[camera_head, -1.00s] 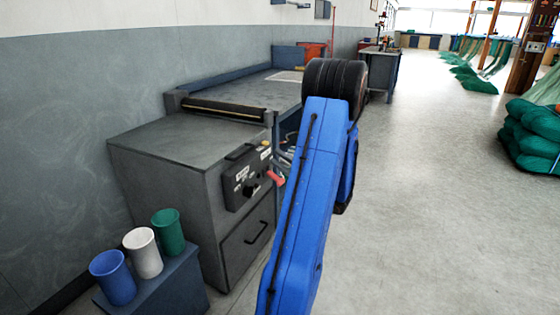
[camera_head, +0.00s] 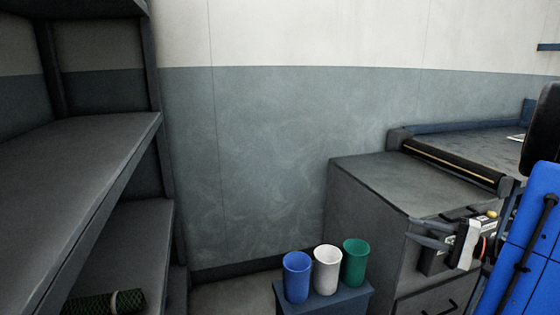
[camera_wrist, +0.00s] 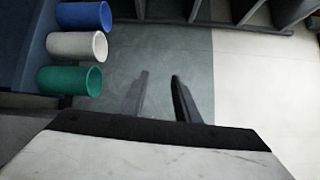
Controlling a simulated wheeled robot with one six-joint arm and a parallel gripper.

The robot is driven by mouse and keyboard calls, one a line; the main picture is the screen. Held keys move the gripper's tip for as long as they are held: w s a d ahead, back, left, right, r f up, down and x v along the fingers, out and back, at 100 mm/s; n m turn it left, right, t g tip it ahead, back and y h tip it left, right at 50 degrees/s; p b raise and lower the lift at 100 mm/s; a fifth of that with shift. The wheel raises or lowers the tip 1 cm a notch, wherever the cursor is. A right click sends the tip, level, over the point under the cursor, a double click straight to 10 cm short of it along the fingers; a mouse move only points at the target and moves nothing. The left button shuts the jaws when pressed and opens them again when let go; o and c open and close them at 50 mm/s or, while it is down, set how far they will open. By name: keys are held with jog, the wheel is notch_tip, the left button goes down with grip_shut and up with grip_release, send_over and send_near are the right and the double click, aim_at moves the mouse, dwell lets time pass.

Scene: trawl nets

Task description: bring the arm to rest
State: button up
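My blue arm stands at the right edge of the head view, partly cut off by the frame. My gripper (camera_head: 415,231) is in front of the grey machine cabinet's control panel and points left. In the wrist view my gripper (camera_wrist: 159,78) shows two dark fingers with a clear gap between them. Nothing is between the fingers, so it is open and empty.
Blue (camera_head: 297,277), white (camera_head: 326,269) and green (camera_head: 355,262) cups stand on a low blue stand (camera_head: 338,300) beside the grey cabinet (camera_head: 365,200). A dark shelf unit (camera_head: 80,165) is at the left, with a green net roll (camera_head: 105,302) low on it.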

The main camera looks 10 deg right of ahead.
jog(key=s+a+f+n+g+h, duration=0.1)
jog(key=s+a+n+g, duration=0.3)
jog(key=a, duration=0.6)
jog(key=s+a+f+n+g, duration=0.15)
jog(key=a+g, duration=0.35)
jog(key=a, duration=0.5)
jog(key=s+a+n+h, duration=0.4)
jog(key=s+n+h, duration=0.1)
jog(key=s+h, duration=0.6)
jog(key=shift+s+r+t, duration=0.15)
jog(key=shift+s+t, duration=0.25)
jog(key=shift+s, duration=0.25)
